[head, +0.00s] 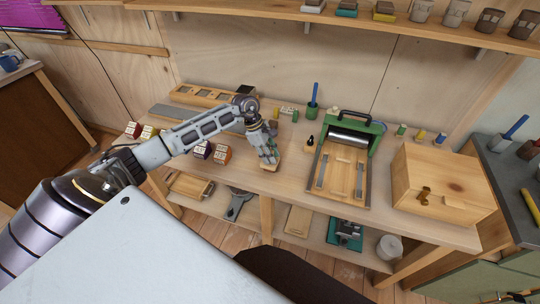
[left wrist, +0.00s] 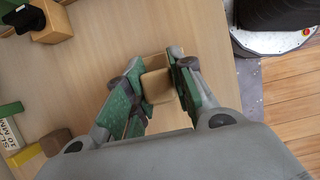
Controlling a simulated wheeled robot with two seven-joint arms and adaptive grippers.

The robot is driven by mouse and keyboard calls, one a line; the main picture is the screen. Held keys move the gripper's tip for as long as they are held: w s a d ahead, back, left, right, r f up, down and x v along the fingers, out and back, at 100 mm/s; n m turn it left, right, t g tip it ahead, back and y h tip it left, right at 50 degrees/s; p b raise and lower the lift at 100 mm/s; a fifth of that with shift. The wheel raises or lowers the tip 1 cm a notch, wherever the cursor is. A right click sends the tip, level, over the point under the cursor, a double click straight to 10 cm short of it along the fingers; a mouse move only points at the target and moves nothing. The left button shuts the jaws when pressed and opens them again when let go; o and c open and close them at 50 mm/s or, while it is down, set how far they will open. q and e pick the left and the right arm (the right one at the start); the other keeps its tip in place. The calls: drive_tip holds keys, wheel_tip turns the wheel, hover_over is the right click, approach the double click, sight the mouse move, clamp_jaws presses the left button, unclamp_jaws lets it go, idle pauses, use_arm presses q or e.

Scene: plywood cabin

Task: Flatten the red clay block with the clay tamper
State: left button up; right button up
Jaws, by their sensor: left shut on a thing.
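My left gripper (head: 268,158) is low over the front middle of the workbench in the head view. In the left wrist view its green-padded fingers (left wrist: 155,90) are shut on a pale wooden block-shaped grip (left wrist: 157,87). A wider wooden piece shows behind this grip, so it looks like the clay tamper; its pale wood (head: 269,168) shows under the fingers in the head view. I cannot tell whether it touches the bench. No plainly red clay block is identifiable; a brown block (left wrist: 55,141) lies at the lower left of the left wrist view. My right gripper is out of view.
The workbench (head: 265,187) holds a green slab roller (head: 351,139) and a wooden box (head: 443,184) at right. A small dark bottle (head: 310,142) stands between gripper and roller. Bare bench lies around the gripper's front.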

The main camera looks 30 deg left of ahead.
use_arm(q)
drive_tip(key=shift+f+b, duration=0.7)
drive_tip(key=shift+b, duration=0.65)
idle(4.3)
drive_tip(key=shift+r, duration=0.15)
idle(0.4)
drive_tip(key=shift+r+p, duration=1.75)
drive_tip(key=shift+r, duration=2.2)
